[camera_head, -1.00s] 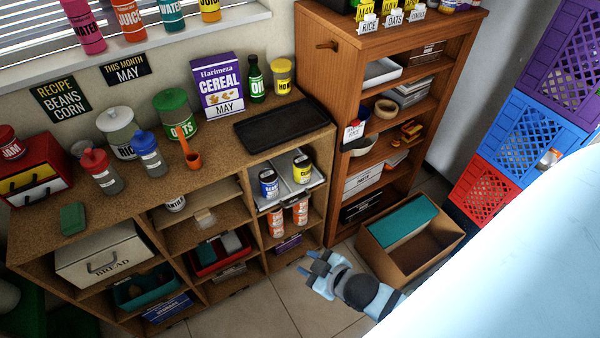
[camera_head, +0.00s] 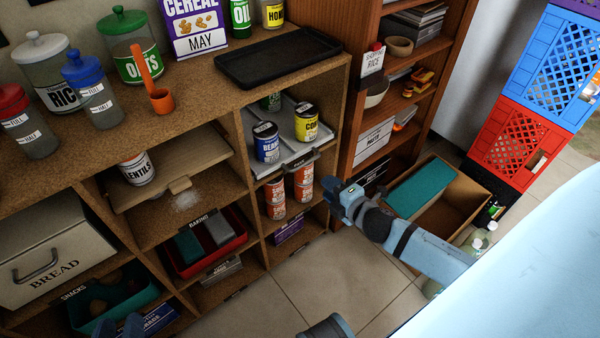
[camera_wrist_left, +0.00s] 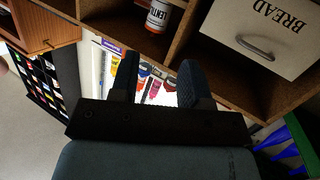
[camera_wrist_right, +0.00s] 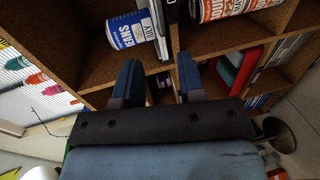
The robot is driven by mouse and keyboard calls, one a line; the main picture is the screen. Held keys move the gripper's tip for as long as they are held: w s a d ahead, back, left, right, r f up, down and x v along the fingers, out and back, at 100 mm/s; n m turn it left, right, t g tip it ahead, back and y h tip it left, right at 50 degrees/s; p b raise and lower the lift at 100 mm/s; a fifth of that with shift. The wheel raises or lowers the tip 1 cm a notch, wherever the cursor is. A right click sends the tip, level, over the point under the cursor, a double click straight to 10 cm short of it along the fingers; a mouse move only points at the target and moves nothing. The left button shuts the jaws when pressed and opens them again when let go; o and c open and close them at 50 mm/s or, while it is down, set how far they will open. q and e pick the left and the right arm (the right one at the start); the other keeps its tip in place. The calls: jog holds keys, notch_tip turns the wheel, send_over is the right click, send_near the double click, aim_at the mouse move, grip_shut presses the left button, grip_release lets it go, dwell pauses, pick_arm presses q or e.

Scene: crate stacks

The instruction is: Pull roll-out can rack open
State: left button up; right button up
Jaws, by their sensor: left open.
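The roll-out can rack (camera_head: 291,154) is a pale tray in the upper right cubby of the low shelf, with a dark handle at its front. It carries a blue beans can (camera_head: 266,143), a yellow can (camera_head: 306,123) and a green can partly hidden behind. In the right wrist view the rack's edge (camera_wrist_right: 168,12) shows beside the beans can (camera_wrist_right: 128,30). My right gripper (camera_head: 340,197) is open and empty, just right of and below the rack's front, apart from the handle. My left gripper (camera_head: 119,326) is open and empty, low before the shelf's lower left cubbies.
Orange soup cans (camera_head: 289,191) stand in the cubby below the rack. A lentils can (camera_head: 137,169) and a bread box (camera_head: 48,246) sit further left. A brown open box (camera_head: 463,196) stands on the floor at right, beside the tall cabinet.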

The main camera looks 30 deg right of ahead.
aim_at(300, 165)
pick_arm(q)
jog(key=shift+w+d+r+t+h+b, duration=0.1)
jog(key=shift+d+r+t+h+b, duration=0.3)
jog(key=shift+r, duration=0.45)
jog(key=shift+w+d+r+t+h+b, duration=0.1)
jog(key=shift+d+r+t+h+b, duration=0.2)
jog(key=shift+r+b, duration=0.35)
jog(key=shift+w+d+r+t+h+b, duration=0.1)
jog(key=shift+d+r+t+h+b, duration=0.25)
jog(key=shift+r, duration=0.65)
pick_arm(e)
jog(key=shift+x, duration=6.5)
pick_arm(q)
jog(key=shift+a, duration=0.1)
pick_arm(e)
grip_shut()
